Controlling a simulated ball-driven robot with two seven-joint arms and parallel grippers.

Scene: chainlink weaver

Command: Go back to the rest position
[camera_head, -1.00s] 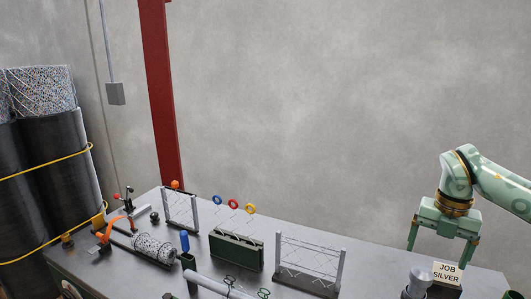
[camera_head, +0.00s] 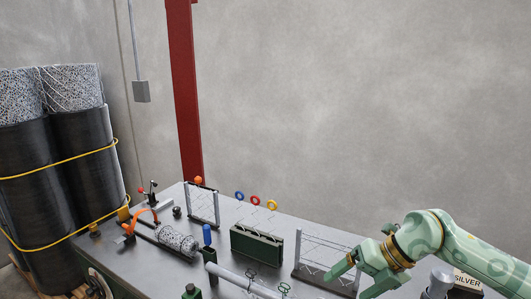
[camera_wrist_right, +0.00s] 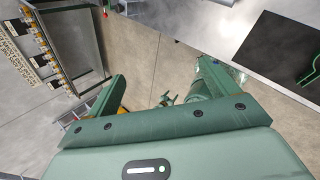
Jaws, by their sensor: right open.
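My right gripper (camera_head: 357,280) is open and empty. In the head view it reaches in from the right edge and points left, in front of the right wire rack (camera_head: 325,276). Whether it touches the rack I cannot tell. In the right wrist view the two fingers (camera_wrist_right: 160,85) stand apart with only floor and distant parts between them. My left gripper is in neither view.
The bench (camera_head: 130,262) holds a left wire rack (camera_head: 203,208), a green block (camera_head: 256,245) with coloured rings above it, a mesh roll (camera_head: 177,238) and a SILVER sign (camera_head: 468,281) partly behind my arm. Black rolls (camera_head: 40,170) stand at left.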

